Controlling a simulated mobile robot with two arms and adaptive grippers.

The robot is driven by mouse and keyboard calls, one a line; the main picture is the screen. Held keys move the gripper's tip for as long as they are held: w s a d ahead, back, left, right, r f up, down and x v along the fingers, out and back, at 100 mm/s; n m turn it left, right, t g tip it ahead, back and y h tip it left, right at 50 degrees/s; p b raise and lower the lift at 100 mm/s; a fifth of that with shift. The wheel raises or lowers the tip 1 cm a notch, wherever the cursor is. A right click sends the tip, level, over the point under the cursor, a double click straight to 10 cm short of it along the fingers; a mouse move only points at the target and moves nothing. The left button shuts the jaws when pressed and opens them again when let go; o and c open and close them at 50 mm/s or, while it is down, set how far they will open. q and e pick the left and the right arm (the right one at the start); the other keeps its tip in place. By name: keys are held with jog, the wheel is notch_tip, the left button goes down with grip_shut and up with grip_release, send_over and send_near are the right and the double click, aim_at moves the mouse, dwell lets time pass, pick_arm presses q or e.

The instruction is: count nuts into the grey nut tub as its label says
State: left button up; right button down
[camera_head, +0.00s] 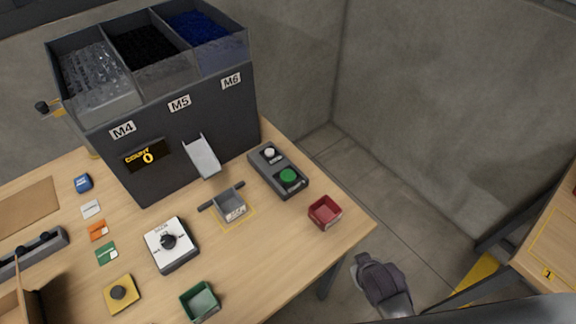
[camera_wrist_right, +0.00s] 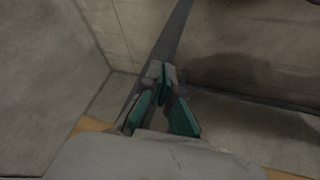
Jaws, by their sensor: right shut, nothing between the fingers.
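The grey nut tub (camera_head: 230,203) stands on the table within a yellow outline, below the feeder's chute (camera_head: 202,157). A small white label is on its front, too small to read; its inside looks empty. The feeder (camera_head: 190,140) has three bins marked M4, M5 and M6, holding silvery, black and blue parts. Its display (camera_head: 148,156) reads count 0. My right gripper (camera_head: 366,268) is off the table's right edge, apart from the tub. It is shut and empty; its teal-padded fingers show in the right wrist view (camera_wrist_right: 161,85). My left gripper is out of view.
Several cards lie left. A second table (camera_head: 548,240) is at right, with open floor between.

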notch_tip(320, 180, up, 15)
jog(key=w+t+p, duration=0.1)
jog(key=w+p, duration=0.1)
jog(key=w+r+n+t+h, duration=0.2)
jog(key=w+r+t, duration=0.5)
jog(key=w+r, duration=0.45)
jog(key=w+a+r+n+t+y, duration=0.2)
jog(key=w+a+r+n+y, duration=0.2)
jog(key=a+r+n+y, duration=0.4)
jog(key=w+a+r+n+t+y, duration=0.35)
jog(key=a+r+n+y, duration=0.3)
jog(key=n, duration=0.35)
jog(key=a+f+n+g+y, duration=0.2)
jog(key=a+f+n+g, duration=0.7)
jog(key=n+g, duration=0.6)
jog(key=w+d+f+n+h, duration=0.1)
jog(key=d+f+n+h, duration=0.1)
jog(key=d+f+h, duration=0.3)
notch_tip(320, 180, down, 2)
jog(key=shift+w+d+f+n+g, duration=0.25)
jog(key=shift+d+n+g, duration=0.2)
jog(key=shift+d, duration=0.65)
jog(key=shift+f, duration=0.1)
